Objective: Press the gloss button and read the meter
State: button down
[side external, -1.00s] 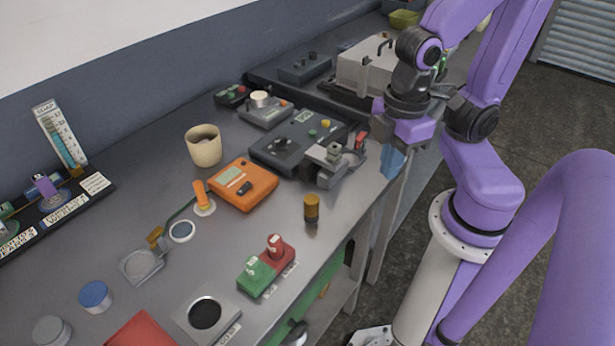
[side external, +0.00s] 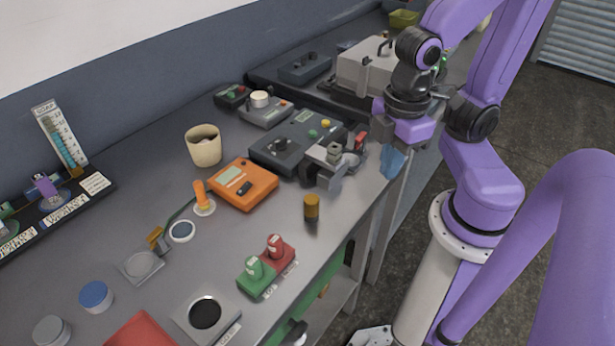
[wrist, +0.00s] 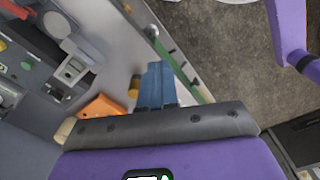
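An orange box-shaped instrument (side external: 243,193) with a pale display (side external: 230,175) and a dark raised part on its top sits mid-bench. No gloss label or reading is legible at this size. A corner of the orange box (wrist: 100,108) shows in the wrist view, partly hidden behind my gripper housing. My gripper (side external: 392,164) is at the right edge of the bench, apart from the orange box and touching nothing visible. Its blue fingers (wrist: 156,85) lie together in the wrist view, with nothing visible between them.
A dark control unit (side external: 270,158) with knobs and a grey fixture (side external: 327,165) stand between my gripper and the orange box. An amber cylinder (side external: 311,208), a beige cup (side external: 204,150) and a red-and-green block (side external: 265,271) stand nearby. Bare bench lies in front of the orange box.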

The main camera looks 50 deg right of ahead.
dwell(0.5)
jog(key=w+d+r+m+t, duration=0.15)
jog(key=w+t, duration=0.25)
jog(key=w, duration=1.1)
jog(key=w+d+r+m+t, duration=0.15)
jog(key=w+t, duration=0.25)
jog(key=w, duration=1.1)
jog(key=n+t+y, duration=0.1)
jog(key=n, duration=0.1)
send_over(284, 103)
notch_tip(284, 103, down, 2)
jog(key=shift+s+d+f+y, duration=0.15)
jog(key=shift+d+f+y, duration=0.15)
jog(key=shift+f, duration=4.45)
jog(key=shift+f, duration=0.1)
